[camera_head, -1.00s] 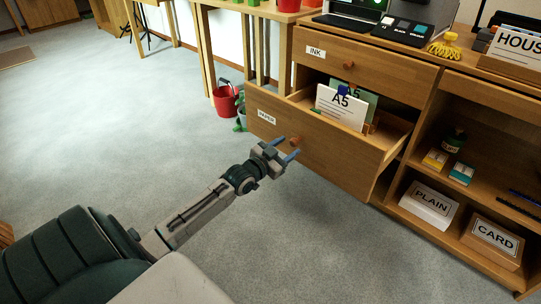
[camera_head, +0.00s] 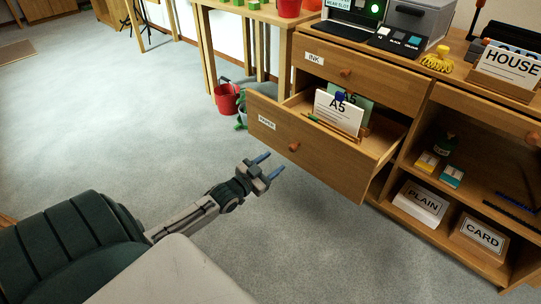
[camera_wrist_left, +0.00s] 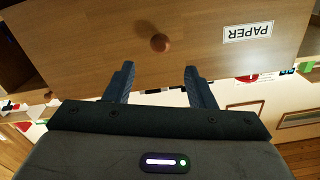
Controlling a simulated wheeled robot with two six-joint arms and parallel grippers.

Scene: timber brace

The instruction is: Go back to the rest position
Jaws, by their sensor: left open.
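My left gripper (camera_head: 266,172) is open and empty, in front of the pulled-out drawer labelled PAPER (camera_head: 330,160) and apart from its round knob (camera_head: 293,147). In the left wrist view, the two dark fingers (camera_wrist_left: 158,84) are spread, with the knob (camera_wrist_left: 160,42) and the drawer front beyond them and nothing between the tips. White A5 cards (camera_head: 338,112) stand inside the open drawer. My right gripper is not in view.
The wooden cabinet has a closed INK drawer (camera_head: 365,78) above and shelves on the right with PLAIN (camera_head: 422,201) and CARD (camera_head: 482,236) boxes. A red bucket (camera_head: 227,98) stands on the floor by a table. The grey floor at left is clear.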

